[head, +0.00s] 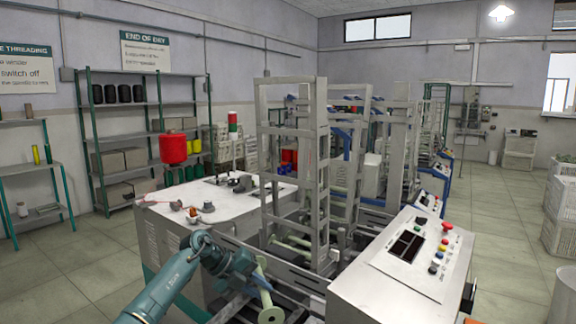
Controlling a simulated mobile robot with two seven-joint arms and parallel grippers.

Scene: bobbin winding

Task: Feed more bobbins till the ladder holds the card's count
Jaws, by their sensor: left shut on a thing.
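My left gripper (256,277) reaches in from the bottom left and is shut on a pale green bobbin (265,298). The bobbin hangs steeply, with its pale flange (271,315) at the bottom edge; the arm hides part of the grip. The tall grey ladder (322,150) stands behind and to the right of the gripper, apart from it. Several pale green bobbins (291,243) lie low at its foot; their exact number is unclear. I cannot make out a card with a count. My right gripper is not in view.
A sloped control panel (411,246) with buttons stands close on the right. More ladder frames stand behind. Floor (80,270) is clear at left.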

